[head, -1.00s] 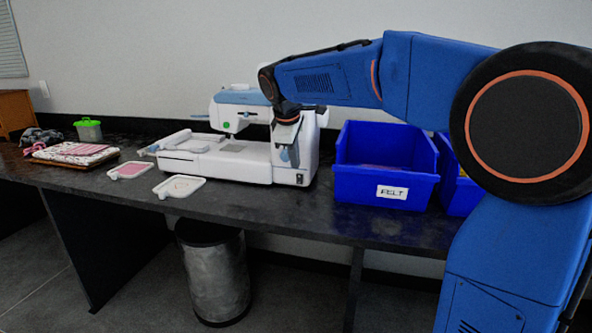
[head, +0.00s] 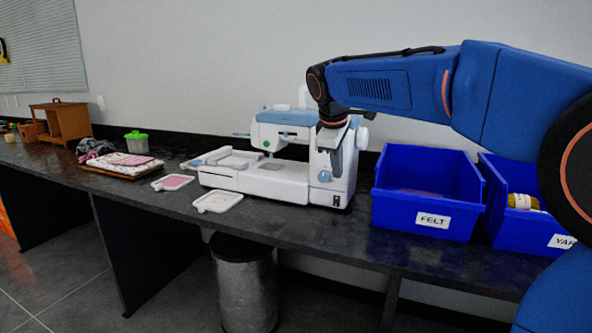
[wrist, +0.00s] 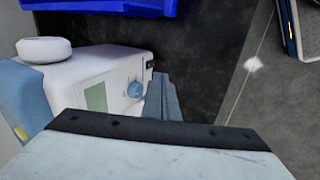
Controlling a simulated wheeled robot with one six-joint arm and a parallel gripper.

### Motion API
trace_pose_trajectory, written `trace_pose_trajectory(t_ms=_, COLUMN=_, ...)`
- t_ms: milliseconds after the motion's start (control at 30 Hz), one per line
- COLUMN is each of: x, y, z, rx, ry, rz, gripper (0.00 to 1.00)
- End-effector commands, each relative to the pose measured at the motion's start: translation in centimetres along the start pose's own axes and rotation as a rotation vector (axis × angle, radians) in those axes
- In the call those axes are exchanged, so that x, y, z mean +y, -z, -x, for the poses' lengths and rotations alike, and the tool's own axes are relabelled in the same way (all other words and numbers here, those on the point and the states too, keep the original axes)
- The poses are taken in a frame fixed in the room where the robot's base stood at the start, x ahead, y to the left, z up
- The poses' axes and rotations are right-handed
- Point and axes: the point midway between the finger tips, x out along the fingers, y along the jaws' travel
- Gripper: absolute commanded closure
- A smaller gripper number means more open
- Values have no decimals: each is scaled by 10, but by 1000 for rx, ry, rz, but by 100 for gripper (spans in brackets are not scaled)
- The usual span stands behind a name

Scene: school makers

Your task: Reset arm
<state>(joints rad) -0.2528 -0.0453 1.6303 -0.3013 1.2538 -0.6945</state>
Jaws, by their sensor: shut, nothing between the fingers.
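My gripper (head: 336,152) points down in the head view, in front of the right end of the white and light-blue sewing machine (head: 282,180) as seen from here. It is shut and empty. In the wrist view the grey gripper body fills the bottom and the fingers (wrist: 162,98) show dark beside the sewing machine (wrist: 95,85). Whether the gripper touches the machine cannot be told.
On the dark bench (head: 300,226) stand a blue FELT bin (head: 425,207) and a blue yarn bin (head: 500,227) at right. Two hoop frames (head: 218,201), folded fabric (head: 125,159), a green-lidded tub (head: 137,142) and a wooden cabinet (head: 70,121) stand left. A metal bin (head: 245,283) is below.

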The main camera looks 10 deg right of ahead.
Motion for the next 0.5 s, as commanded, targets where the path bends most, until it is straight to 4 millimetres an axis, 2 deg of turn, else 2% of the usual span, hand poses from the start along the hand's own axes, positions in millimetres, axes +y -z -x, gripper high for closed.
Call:
trace_pose_trajectory(t_ms=233, x=-53, y=-70, z=2, rx=34, ry=28, rz=-196, gripper=100)
trace_pose_trajectory(t_ms=500, x=-126, y=-140, z=-9, rx=70, ry=66, rz=-434, gripper=100)
